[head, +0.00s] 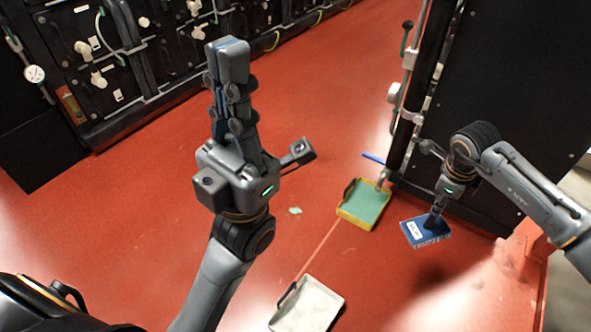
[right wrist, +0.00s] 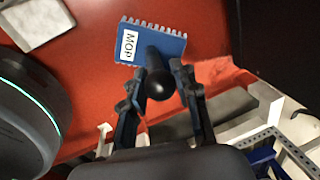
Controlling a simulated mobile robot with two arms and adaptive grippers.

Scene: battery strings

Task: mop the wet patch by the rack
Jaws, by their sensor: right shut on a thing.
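The blue mop block (head: 427,230) with a white label is in my right gripper (head: 437,208), held by its dark upright handle over the red floor. In the right wrist view the block (right wrist: 165,45) reads "MOP", and the fingers (right wrist: 160,88) close around the round-ended handle. I cannot tell if its underside touches the floor. A small pale green spot (head: 295,211) lies on the floor left of the yellow tray; I cannot tell if it is the wet patch. Dark areas near the mop may be shadow. My left gripper (head: 228,58) points up, fingers together, empty.
A yellow-rimmed tray with a green inside (head: 364,204) stands left of the mop. A pale tray (head: 307,305) is at the front. A black cabinet (head: 510,110) stands on the right, and black racks (head: 130,55) line the back left. Red floor between is mostly clear.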

